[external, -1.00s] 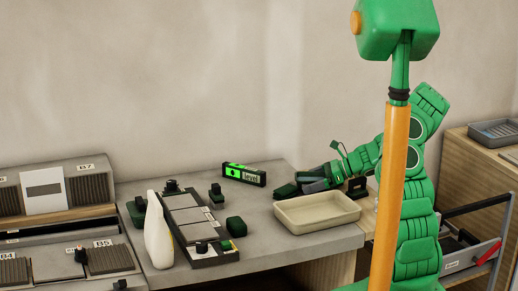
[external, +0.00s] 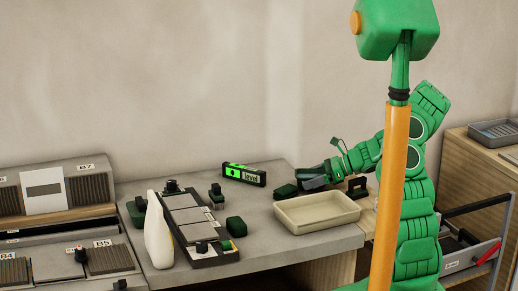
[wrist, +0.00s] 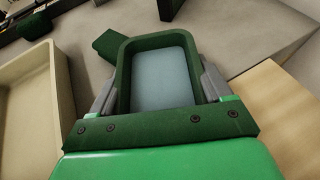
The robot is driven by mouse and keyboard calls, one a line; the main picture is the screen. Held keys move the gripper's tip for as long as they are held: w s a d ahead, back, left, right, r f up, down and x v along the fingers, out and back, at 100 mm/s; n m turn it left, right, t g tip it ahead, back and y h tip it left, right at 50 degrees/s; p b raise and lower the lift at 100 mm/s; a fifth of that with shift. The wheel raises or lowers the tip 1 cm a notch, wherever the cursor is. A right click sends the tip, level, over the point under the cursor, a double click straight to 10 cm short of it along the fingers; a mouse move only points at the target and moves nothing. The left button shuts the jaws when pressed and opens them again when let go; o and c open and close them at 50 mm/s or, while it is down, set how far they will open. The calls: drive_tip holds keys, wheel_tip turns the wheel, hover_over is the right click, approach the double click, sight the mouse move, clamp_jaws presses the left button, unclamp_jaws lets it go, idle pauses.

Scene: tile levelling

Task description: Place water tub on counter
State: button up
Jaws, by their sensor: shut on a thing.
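The water tub (wrist: 162,75) is a dark green, rounded rectangular container with flat blue-grey water inside. My gripper (wrist: 160,88) has a grey finger on each of its two sides and is shut on it. In the external view, my gripper (external: 313,178) holds the tub low at the right end of the grey counter (external: 275,243), behind the beige tray. The tub is small and partly hidden there. I cannot tell whether its base touches the counter.
The beige tray (external: 317,212) lies close by, at left in the wrist view (wrist: 50,105). A dark green block (external: 284,191) sits just beyond the tub. The level (external: 244,175) stands behind. A white bottle (external: 157,232) and tiles (external: 187,216) are further left.

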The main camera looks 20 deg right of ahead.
drive_tip(key=s+r, duration=1.1)
drive_tip(key=s, duration=0.3)
drive_tip(key=shift+a+r, duration=0.3)
drive_tip(key=shift+r, duration=0.1)
drive_tip(key=w+a+r+m+t+h, duration=0.1)
drive_tip(key=w+r+m+t+h, duration=0.35)
drive_tip(key=w, duration=0.55)
drive_tip(key=w+a+r+m+t+h, duration=0.2)
drive_tip(key=w+r+m+t+h, duration=0.3)
drive_tip(key=w, duration=0.6)
drive_tip(key=s+f+m, duration=0.1)
drive_tip(key=f, duration=0.3)
drive_tip(key=f+m+g+h, duration=0.1)
drive_tip(key=f, duration=0.3)
drive_tip(key=s+d+f+m+h, duration=0.1)
drive_tip(key=f, duration=0.3)
drive_tip(key=shift+s+f, duration=0.2)
drive_tip(key=shift+s, duration=0.1)
drive_tip(key=shift+s+a+f+m+h, duration=0.15)
drive_tip(key=shift+s+f+m+h, duration=0.3)
drive_tip(key=shift+f, duration=0.25)
drive_tip(key=shift+r, duration=0.1)
